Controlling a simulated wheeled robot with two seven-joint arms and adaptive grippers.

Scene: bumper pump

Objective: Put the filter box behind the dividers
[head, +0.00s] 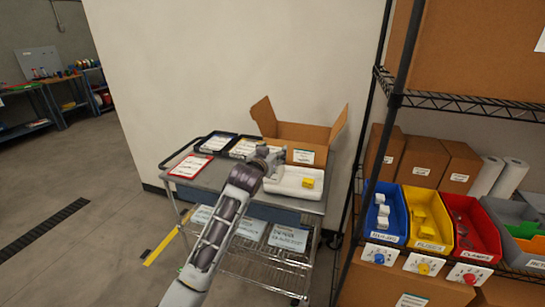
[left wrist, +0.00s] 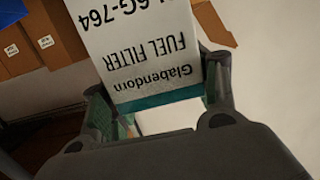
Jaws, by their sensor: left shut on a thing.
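The filter box (left wrist: 140,50) is white with a teal band and the words "Glabendorn FUEL FILTER", upside down in the left wrist view. My left gripper (left wrist: 160,105) is shut on it, a finger on each side. In the head view my left gripper (head: 270,160) is over the cart top, in front of the open cardboard carton. The filter box is mostly hidden or too small to make out there. I cannot make out any dividers; the inside of the carton (head: 312,135) is only partly seen. My right gripper is not in view.
On the cart (head: 222,178) are a white tray (head: 285,192) with a yellow block (head: 308,182), dark-framed trays (head: 215,142) and a red clipboard (head: 190,167). A wire rack with blue (head: 386,235), yellow and red bins stands at the right. A wall is behind the cart.

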